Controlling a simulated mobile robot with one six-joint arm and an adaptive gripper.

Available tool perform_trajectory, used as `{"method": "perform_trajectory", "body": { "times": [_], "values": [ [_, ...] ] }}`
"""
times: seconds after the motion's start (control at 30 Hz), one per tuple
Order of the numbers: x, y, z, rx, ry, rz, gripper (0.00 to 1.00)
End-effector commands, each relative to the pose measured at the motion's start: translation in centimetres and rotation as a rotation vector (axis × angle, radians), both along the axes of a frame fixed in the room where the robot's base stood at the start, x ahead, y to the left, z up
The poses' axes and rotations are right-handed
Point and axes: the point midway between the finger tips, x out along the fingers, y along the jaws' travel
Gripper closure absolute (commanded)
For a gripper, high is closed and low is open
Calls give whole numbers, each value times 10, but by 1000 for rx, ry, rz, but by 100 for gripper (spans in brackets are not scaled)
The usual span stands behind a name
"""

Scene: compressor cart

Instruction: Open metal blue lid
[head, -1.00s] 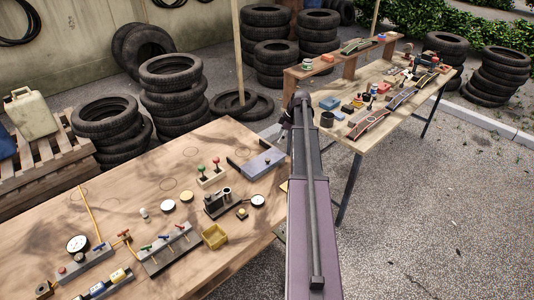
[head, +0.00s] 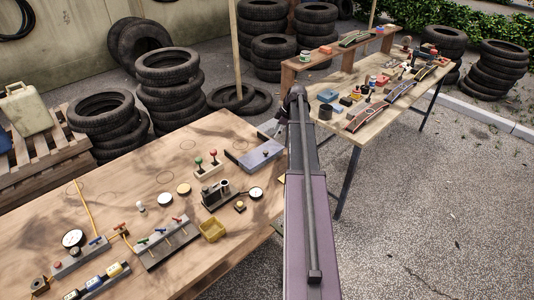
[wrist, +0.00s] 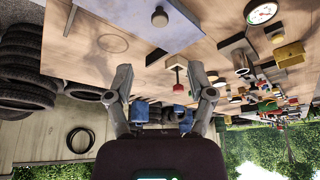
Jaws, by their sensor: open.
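The metal blue lid (head: 262,154) is a flat grey-blue panel at the far right edge of the near wooden table, beside a dark strip. In the wrist view the lid (wrist: 115,30) fills the upper middle, with a round grey knob (wrist: 159,17) on it. A gap shows between the fingers and the lid in that view. In the head view my gripper (head: 271,127) is small and partly hidden by my arm, just beyond the lid's far right corner.
The near table (head: 120,190) carries lever switches (head: 207,161), gauges (head: 74,238), a yellow bin (head: 212,230) and valve blocks. A second table (head: 350,131) with many small parts stands behind right. Tyre stacks (head: 169,90) stand behind. The near table's back left is mostly clear.

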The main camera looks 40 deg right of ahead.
Motion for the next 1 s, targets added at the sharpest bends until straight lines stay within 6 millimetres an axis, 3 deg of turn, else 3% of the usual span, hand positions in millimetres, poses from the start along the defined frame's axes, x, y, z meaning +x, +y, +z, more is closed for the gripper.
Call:
{"method": "perform_trajectory", "body": {
  "times": [1.0],
  "values": [
    [21, 23, -82, -1, -1, 0, 30]
  ]
}}
